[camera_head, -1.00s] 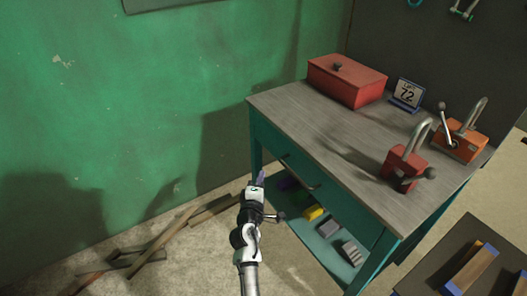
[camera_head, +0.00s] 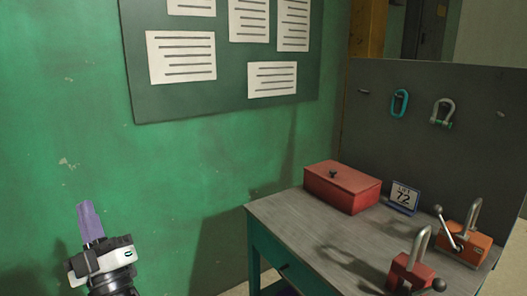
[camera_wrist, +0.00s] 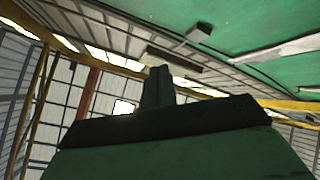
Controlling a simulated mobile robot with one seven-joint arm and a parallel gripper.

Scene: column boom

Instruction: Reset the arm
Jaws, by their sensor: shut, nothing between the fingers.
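My gripper (camera_head: 88,212) is at the lower left in the head view, in front of the green wall. Its purple fingers point upward and are shut with nothing between them. My white and black wrist shows just below them. In the wrist view, the dark shut fingers (camera_wrist: 158,82) stand up in the middle, against a roof and windows. The gripper is left of the workbench and apart from it. The rest of the arm is below the frame.
A notice board (camera_head: 222,95) hangs on the green wall. Open space lies between gripper and bench.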

